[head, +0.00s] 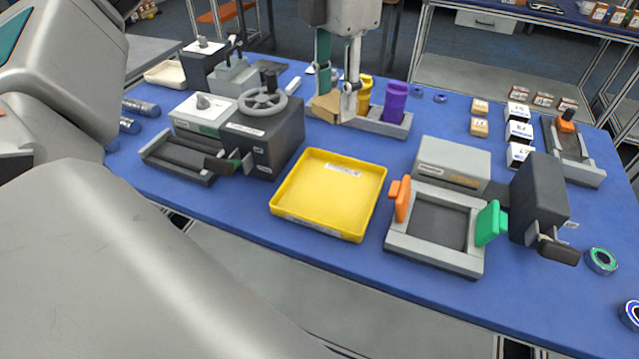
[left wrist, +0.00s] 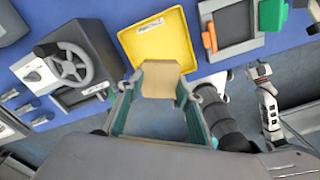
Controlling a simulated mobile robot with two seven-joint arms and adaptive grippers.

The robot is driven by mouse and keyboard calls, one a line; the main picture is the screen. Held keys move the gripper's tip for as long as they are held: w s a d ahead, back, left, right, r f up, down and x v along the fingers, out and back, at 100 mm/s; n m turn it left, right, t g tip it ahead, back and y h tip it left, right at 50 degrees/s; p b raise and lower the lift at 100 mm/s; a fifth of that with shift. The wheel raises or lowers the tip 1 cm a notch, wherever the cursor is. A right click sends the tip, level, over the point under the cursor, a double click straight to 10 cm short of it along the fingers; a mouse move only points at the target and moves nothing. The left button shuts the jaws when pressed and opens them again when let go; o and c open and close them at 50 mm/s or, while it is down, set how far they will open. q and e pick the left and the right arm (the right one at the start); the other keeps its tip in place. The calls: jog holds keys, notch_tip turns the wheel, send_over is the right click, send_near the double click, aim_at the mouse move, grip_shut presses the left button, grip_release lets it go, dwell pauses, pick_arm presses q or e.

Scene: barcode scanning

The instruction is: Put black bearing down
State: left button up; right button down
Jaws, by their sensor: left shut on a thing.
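My left gripper (head: 338,95) hangs down from the top of the head view. It is shut on a tan, box-like thing (head: 323,108). In the left wrist view the same tan thing (left wrist: 160,80) sits between the teal finger pads and overlaps the front edge of the yellow tray (left wrist: 182,45). It appears held in the air; its height is hard to judge. I make out no plainly black bearing. Ring-shaped parts lie on the blue table: a green-and-dark one (head: 600,261) and a blue-and-white one (head: 630,313). My right gripper does not clearly show.
The yellow tray (head: 291,206) is empty. A black handwheel machine (head: 275,140) stands left of it, a grey fixture (head: 405,241) with orange and green clamps right of it. Small boxes (head: 519,131) stand back right.

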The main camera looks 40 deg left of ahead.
pick_arm(q)
jog(key=b, duration=0.1)
send_over(331, 194)
notch_tip(331, 194, down, 15)
jog(key=shift+r, duration=0.1)
jog(key=shift+w+f+b, duration=0.1)
jog(key=shift+f+b, duration=0.2)
jog(key=shift+f, duration=2.3)
jog(key=shift+f, duration=0.2)
jog(key=o, duration=1.3)
jog(key=shift+r, duration=0.1)
